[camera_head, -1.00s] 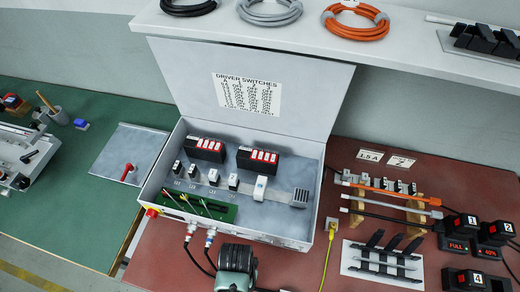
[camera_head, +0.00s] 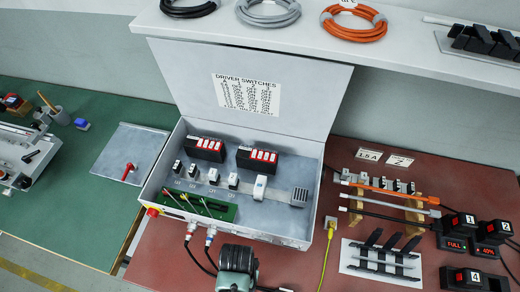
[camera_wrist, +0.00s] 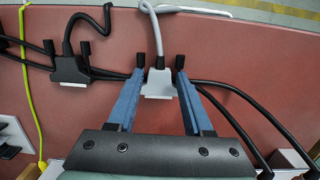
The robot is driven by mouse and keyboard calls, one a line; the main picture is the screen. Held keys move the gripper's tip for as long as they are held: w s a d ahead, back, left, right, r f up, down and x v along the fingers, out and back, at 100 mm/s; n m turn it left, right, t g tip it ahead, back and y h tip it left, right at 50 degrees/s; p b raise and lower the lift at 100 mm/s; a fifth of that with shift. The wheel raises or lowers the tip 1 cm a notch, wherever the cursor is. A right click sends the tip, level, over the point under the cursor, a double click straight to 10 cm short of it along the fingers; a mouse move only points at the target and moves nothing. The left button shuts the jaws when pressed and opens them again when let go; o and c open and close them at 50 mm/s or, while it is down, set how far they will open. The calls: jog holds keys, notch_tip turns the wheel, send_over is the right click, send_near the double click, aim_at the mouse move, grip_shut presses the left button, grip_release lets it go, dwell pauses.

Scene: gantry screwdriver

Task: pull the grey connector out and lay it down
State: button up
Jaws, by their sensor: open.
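The grey connector (camera_wrist: 158,84) shows in the wrist view, with a grey cable rising from its back and dark screws beside it. My gripper (camera_wrist: 159,77) is open, its two blue fingers on either side of the connector. I cannot tell whether they touch it. My gripper's lower part hides what lies below the connector, and how it is seated is unclear. In the head view my arm's end (camera_head: 237,268) is in front of the open switch box (camera_head: 270,228), where a grey-cabled plug (camera_head: 210,234) shows at the front wall.
A black connector (camera_wrist: 70,69) with a black cable is left of the grey one. Black cables run close on both sides. A yellow cable (camera_head: 327,257) lies right of my arm. The red-brown table (camera_head: 170,262) is clear left of the cables.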

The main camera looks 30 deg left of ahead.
jog(key=shift+t+y, duration=0.3)
jog(key=shift+t, duration=0.3)
jog(key=shift+s+a+r+p, duration=0.1)
jog(key=shift+s+r+p, duration=0.1)
jog(key=shift+r+p, duration=2.3)
jog(key=shift+s+r+p, duration=0.2)
jog(key=shift+r+p, duration=1.2)
jog(key=shift+p, duration=2.1)
jog(key=w+b, duration=0.1)
jog(key=w+a+b, duration=0.1)
jog(key=w, duration=0.1)
jog(key=w+f+b, duration=0.1)
jog(key=w, duration=0.1)
jog(key=shift+w+a+f, duration=0.1)
jog(key=shift+w+a, duration=0.05)
jog(key=shift+a, duration=0.15)
jog(key=shift+w+d+r+b, duration=0.2)
jog(key=shift+w+d+b, duration=0.3)
jog(key=shift+w+d, duration=0.15)
jog(key=shift+w+d+r+b, duration=0.15)
jog(key=shift+w+d+b, duration=0.3)
jog(key=shift+w+d, duration=0.15)
